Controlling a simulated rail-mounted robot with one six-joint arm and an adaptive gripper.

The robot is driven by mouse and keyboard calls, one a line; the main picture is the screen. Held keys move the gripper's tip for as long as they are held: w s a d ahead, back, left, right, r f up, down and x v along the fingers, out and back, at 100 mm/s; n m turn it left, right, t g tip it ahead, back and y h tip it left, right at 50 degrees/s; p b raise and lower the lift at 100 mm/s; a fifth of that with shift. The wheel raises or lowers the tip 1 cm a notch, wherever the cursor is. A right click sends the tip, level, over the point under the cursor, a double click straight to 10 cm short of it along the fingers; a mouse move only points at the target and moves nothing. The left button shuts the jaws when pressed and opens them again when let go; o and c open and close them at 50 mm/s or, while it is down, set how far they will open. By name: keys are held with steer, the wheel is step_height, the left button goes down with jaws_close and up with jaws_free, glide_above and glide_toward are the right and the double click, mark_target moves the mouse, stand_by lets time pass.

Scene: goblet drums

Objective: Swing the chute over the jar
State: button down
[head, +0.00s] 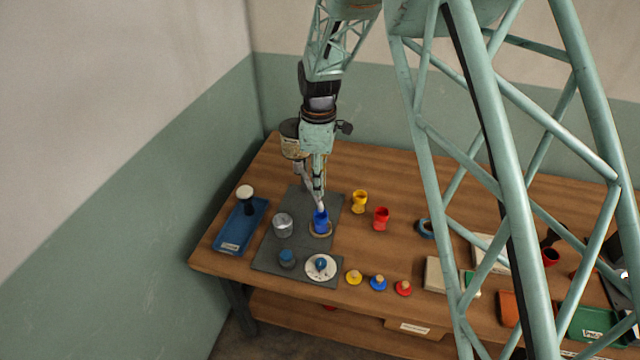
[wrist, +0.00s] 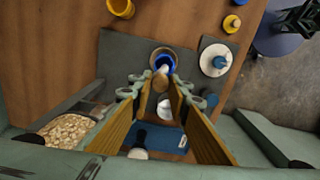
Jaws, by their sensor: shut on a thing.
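My gripper (head: 318,193) points down over the blue goblet (head: 320,226), which stands in a tan ring on the grey mat. In the wrist view my fingers (wrist: 162,79) are shut on a small pale piece (wrist: 162,71) at the goblet's mouth. I cannot tell whether the piece belongs to the chute or to the goblet. A silver round jar (head: 283,225) stands on the mat left of the goblet. A container of pale flakes (wrist: 66,131) shows at lower left in the wrist view. No chute can be made out clearly; my arm and fingers hide part of this area.
A blue tray (head: 229,238) with a black, white-topped stamp (head: 246,196) lies left of the grey mat (head: 268,256). A white disc with a blue knob (head: 320,267) sits at the front. Yellow (head: 359,202) and red (head: 381,218) goblets stand to the right.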

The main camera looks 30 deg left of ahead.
steer(key=c, duration=2.5)
jaws_free()
steer(key=shift+w+d, duration=0.1)
steer(key=shift+o, duration=0.2)
steer(key=shift+r, duration=0.15)
step_height(320, 180, up, 12)
